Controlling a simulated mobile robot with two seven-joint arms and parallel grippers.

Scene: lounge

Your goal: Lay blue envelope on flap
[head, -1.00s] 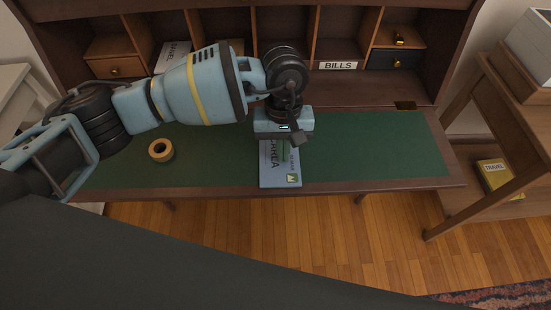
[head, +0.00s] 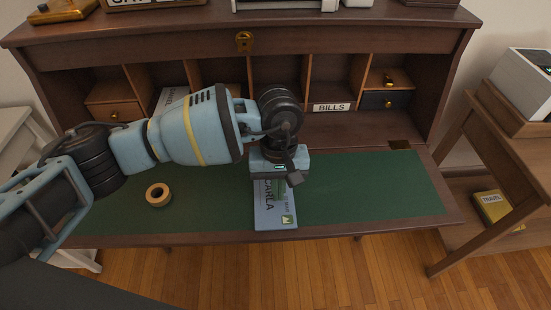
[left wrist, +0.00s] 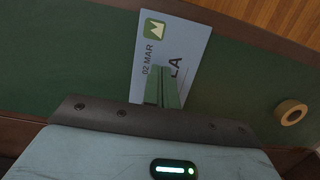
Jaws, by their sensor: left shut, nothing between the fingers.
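The blue envelope (head: 273,208) lies flat on the green-topped flap (head: 370,185) of the desk, its near end close to the flap's front edge. It bears the name CARLA, a date and a green stamp. My left gripper (head: 280,180) is over the envelope's far part and hides it. In the left wrist view the closed fingers (left wrist: 163,92) stand in front of the envelope (left wrist: 172,50), with nothing between them. I cannot tell whether the fingertips touch the paper. My right gripper is not in view.
A tape roll (head: 158,195) lies on the flap to the left. Behind are pigeonholes, one labelled BILLS (head: 331,107), and small drawers. A side table (head: 470,150) with a yellow TRAVEL box (head: 492,207) stands at the right. The flap's right part is clear.

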